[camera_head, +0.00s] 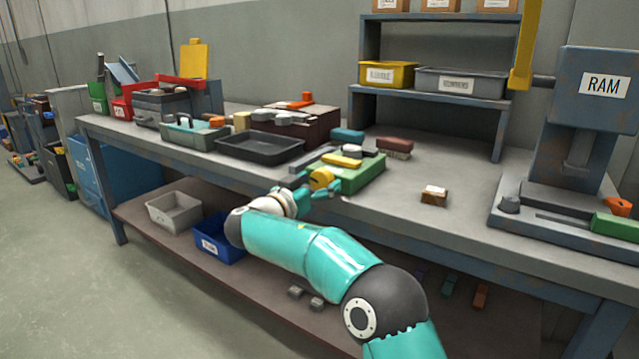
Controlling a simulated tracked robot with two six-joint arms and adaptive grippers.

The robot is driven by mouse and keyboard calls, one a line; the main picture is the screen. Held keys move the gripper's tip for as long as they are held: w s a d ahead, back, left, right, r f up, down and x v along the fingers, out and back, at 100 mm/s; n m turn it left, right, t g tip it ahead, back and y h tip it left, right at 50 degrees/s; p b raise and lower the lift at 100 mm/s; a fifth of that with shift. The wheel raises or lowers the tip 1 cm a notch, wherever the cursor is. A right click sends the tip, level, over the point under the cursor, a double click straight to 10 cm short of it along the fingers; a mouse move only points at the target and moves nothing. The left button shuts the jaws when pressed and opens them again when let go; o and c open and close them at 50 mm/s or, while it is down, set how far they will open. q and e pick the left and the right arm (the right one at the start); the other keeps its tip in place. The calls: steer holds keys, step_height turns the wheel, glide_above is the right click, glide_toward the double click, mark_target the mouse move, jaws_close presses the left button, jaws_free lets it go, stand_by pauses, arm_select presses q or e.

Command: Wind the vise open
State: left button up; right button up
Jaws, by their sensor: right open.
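A low green block with grey bars and a yellow piece on top, which looks like the vise (362,176), sits near the front edge of the bench. A round yellow knob (321,178) shows at its left front end. My right gripper (309,186) is open at this knob, its teal fingers around or just in front of it. I cannot tell whether the fingers touch the knob. The gripper partly hides the front left end of the vise. My left gripper is not in view.
A black tray (258,147) lies left of the vise. A brown brush (394,147) and blue piece (348,135) lie behind. A small wooden block (434,196) is right, with clear bench around it. The RAM press (580,130) stands far right. Bins sit on the lower shelf.

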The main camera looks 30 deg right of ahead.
steer(key=shift+w+d, duration=0.15)
steer(key=shift+d, duration=0.15)
steer(key=c, duration=1.2)
steer(key=shift+o, duration=0.2)
steer(key=shift+n+b, duration=0.3)
steer(key=shift+n, duration=1.2)
steer(key=o, duration=1.2)
steer(key=shift+c, duration=0.2)
steer(key=shift+a, duration=0.1)
